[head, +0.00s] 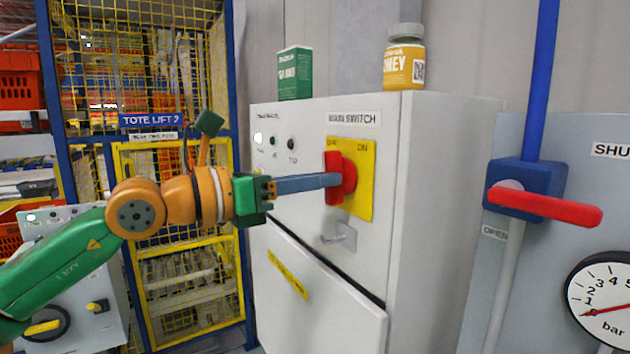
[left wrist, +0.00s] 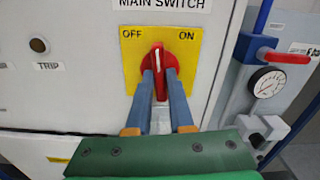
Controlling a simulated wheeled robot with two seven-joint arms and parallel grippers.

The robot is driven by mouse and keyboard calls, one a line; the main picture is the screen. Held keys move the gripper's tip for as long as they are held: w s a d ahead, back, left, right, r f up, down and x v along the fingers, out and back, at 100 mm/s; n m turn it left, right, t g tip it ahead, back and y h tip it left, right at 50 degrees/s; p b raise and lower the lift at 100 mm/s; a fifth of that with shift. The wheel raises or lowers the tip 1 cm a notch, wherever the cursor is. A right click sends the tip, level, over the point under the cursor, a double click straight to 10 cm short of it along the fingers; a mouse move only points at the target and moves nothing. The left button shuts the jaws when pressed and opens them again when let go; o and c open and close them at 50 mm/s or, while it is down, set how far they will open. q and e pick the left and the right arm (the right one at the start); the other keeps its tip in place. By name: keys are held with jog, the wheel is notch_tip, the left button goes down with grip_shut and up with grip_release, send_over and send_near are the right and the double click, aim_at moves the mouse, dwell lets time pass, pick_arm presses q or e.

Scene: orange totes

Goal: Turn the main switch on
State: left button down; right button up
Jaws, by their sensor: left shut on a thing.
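The main switch is a red rotary handle (head: 335,172) on a yellow plate (head: 362,190) on the front of a grey cabinet (head: 425,180). In the left wrist view the red handle (left wrist: 158,52) stands about upright, its white mark pointing up between OFF at the left and ON at the right of the yellow plate (left wrist: 187,72). My left gripper (head: 330,181) reaches in from the left, its blue-grey fingers at the handle. In the left wrist view the gripper (left wrist: 160,76) is shut on the handle, one finger on each side. My right gripper is in no view.
A green box (head: 294,73) and a yellow-labelled jar (head: 404,60) stand on the cabinet. A small grey latch (head: 340,236) juts out below the switch. A red valve lever (head: 545,204) and a gauge (head: 602,300) are at the right. A yellow mesh cage (head: 140,60) stands at the left.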

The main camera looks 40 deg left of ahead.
pick_arm(q)
jog(key=shift+m, duration=0.6)
jog(key=c, duration=0.8)
grip_release()
jog(key=shift+w, duration=0.15)
jog(key=b+v, duration=0.4)
jog(key=v, duration=0.3)
jog(key=shift+b, duration=0.35)
